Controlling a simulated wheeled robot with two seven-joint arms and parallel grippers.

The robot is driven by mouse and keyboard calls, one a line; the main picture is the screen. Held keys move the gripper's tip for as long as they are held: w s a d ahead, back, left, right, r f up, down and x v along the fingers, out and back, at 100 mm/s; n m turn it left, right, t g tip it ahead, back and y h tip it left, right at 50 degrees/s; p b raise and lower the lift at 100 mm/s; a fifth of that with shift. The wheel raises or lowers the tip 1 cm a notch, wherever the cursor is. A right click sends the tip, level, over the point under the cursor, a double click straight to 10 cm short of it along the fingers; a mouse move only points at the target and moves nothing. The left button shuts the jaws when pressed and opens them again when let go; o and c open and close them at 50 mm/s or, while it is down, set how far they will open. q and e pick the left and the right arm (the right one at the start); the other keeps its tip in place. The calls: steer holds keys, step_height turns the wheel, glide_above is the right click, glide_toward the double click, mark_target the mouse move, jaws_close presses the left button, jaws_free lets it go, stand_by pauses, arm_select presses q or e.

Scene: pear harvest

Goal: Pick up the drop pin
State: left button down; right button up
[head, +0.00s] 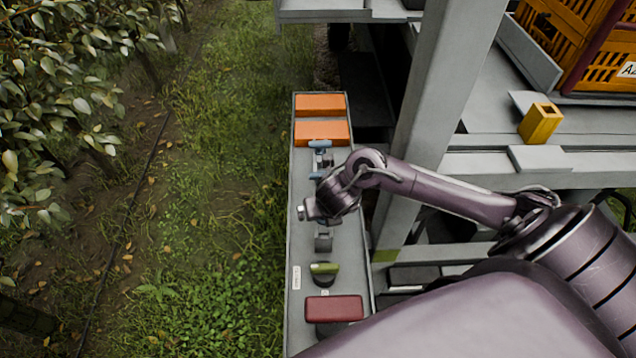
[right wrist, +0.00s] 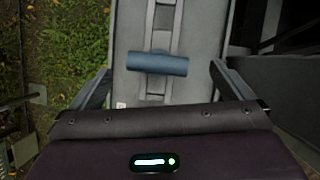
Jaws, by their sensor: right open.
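A blue cylindrical grip (right wrist: 157,63), which looks like the drop pin's handle, lies crosswise over a grey strip in the right wrist view. In the head view blue grips (head: 319,145) show on the long grey tray (head: 301,245), and my right wrist hangs over the tray's middle. Its fingertips are hidden there. My left gripper is not in view.
The tray also holds two orange blocks (head: 321,133), a green-topped item (head: 324,268) and a dark red block (head: 334,308). A grey post (head: 435,90) stands right of the tray. An orange crate (head: 570,45) and a yellow block (head: 540,123) are at upper right. Grass lies left.

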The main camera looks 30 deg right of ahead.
mark_target(323, 222)
steer(key=f, duration=0.3)
steer(key=shift+w+d, duration=0.1)
steer(key=shift+w, duration=0.15)
steer(key=shift+w+x, duration=0.2)
steer(key=shift+x, duration=1.05)
steer(key=shift+r, duration=0.1)
steer(key=c, duration=1)
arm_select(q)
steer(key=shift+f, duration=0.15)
arm_select(e)
steer(key=shift+r, duration=0.2)
